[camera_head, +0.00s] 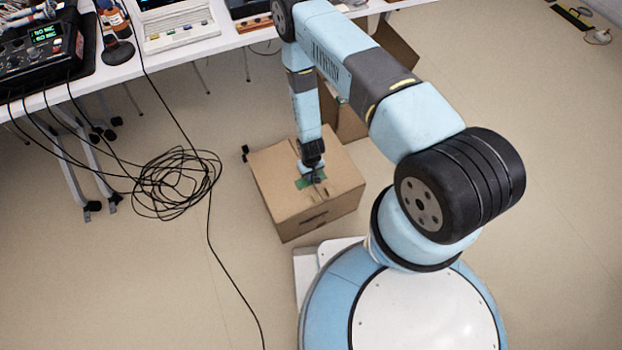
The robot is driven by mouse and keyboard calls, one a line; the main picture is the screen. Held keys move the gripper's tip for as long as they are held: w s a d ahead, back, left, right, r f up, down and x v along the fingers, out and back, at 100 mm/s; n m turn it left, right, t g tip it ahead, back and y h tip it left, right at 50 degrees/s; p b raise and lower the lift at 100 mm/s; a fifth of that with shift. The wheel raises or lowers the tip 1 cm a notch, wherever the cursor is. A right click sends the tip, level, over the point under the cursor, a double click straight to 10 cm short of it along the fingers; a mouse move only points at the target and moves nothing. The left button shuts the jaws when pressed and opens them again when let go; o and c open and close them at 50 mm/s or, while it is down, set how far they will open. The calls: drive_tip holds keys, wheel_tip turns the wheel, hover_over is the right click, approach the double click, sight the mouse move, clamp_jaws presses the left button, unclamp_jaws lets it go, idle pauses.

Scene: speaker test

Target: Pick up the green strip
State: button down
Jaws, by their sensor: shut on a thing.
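The green strip (304,183) lies at the top of a closed cardboard box (283,206) on the floor, in front of my base. My gripper (312,178) reaches straight down to the box top and is shut on the green strip. Part of the strip shows to the left of the fingers; the rest is hidden by the gripper. I cannot tell whether the strip is lifted off the cardboard.
A white table (120,74) with a black mixer (40,50) and a pale keyboard-like device (180,27) stands at the upper left. Coiled black cables (175,183) lie on the floor left of the box. Another brown box (350,122) stands behind.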

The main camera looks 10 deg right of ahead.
drive_tip(key=shift+r, duration=0.1)
drive_tip(key=shift+w+r, duration=0.1)
drive_tip(key=shift+r, duration=0.1)
drive_tip(key=r, duration=0.3)
drive_tip(key=shift+s+d+r, duration=0.2)
drive_tip(key=shift+s+r, duration=0.05)
drive_tip(key=shift+s, duration=0.15)
drive_tip(key=s+d+r, duration=0.5)
drive_tip(key=s+r, duration=0.4)
drive_tip(key=s, duration=0.3)
drive_tip(key=shift+d, duration=0.3)
drive_tip(key=shift+r, duration=1.5)
wheel_tip(320, 180, up, 8)
idle(1.2)
idle(0.4)
